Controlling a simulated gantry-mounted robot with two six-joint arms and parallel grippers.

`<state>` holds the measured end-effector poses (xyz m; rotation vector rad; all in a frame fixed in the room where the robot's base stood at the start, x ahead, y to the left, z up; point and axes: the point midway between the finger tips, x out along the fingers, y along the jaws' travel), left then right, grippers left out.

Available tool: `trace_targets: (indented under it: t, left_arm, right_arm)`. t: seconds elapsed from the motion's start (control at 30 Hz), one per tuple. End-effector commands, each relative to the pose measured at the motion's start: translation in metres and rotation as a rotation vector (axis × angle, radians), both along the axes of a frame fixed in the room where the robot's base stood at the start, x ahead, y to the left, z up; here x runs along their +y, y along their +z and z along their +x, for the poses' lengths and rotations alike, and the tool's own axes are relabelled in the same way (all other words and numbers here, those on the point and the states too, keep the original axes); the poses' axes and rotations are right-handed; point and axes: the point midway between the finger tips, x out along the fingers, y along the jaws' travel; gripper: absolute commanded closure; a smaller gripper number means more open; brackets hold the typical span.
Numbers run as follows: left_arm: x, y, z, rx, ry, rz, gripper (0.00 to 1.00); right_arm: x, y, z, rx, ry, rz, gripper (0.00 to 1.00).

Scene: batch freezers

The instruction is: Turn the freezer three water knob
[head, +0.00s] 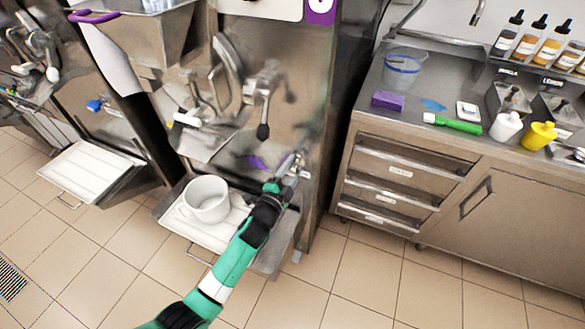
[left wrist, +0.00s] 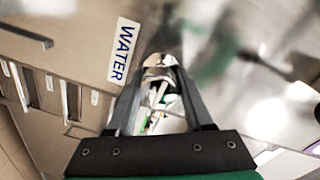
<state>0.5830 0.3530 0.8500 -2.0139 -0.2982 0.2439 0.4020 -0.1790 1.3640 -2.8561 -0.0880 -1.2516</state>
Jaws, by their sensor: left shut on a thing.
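The freezer (head: 300,80) with a purple label at its top stands in the middle of the head view. My left gripper (head: 287,172) reaches its lower right front. In the left wrist view my left gripper (left wrist: 160,82) has its two fingers closed around a shiny metal water knob (left wrist: 160,60). A white "WATER" label (left wrist: 123,50) is beside the knob. In the head view the knob is small and mostly covered by the gripper. My right gripper is not in view.
A white pot (head: 205,198) stands on the freezer's front tray (head: 180,222), left of my arm. To the right is a steel counter (head: 420,150) with drawers, bottles and a green marker-like item (head: 452,123). Tiled floor is clear between them.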

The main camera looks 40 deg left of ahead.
Motion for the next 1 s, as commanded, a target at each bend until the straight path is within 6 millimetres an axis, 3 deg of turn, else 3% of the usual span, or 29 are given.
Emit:
trace_targets:
  t: [0.27, 0.3, 0.43, 0.77, 0.87, 1.0]
  left_arm:
    - [0.000, -0.001, 0.000, 0.003, 0.001, 0.002, 1.00]
    - [0.000, -0.001, 0.000, 0.003, 0.001, 0.002, 0.43]
    - [0.000, -0.001, 0.000, 0.003, 0.000, 0.001, 0.20]
    - [-0.001, 0.000, -0.002, 0.002, 0.000, 0.001, 0.19]
    - [-0.004, 0.002, -0.012, 0.002, 0.000, 0.000, 0.19]
    - [-0.013, 0.004, -0.040, 0.004, -0.001, 0.000, 0.19]
  right_arm:
    - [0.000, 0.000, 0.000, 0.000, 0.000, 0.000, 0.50]
    - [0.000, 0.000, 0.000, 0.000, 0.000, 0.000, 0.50]
    - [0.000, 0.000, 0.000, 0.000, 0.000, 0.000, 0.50]
    - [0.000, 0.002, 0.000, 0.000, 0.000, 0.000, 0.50]
    - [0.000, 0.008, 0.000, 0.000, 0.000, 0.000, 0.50]
    - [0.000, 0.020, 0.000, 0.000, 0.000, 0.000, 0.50]
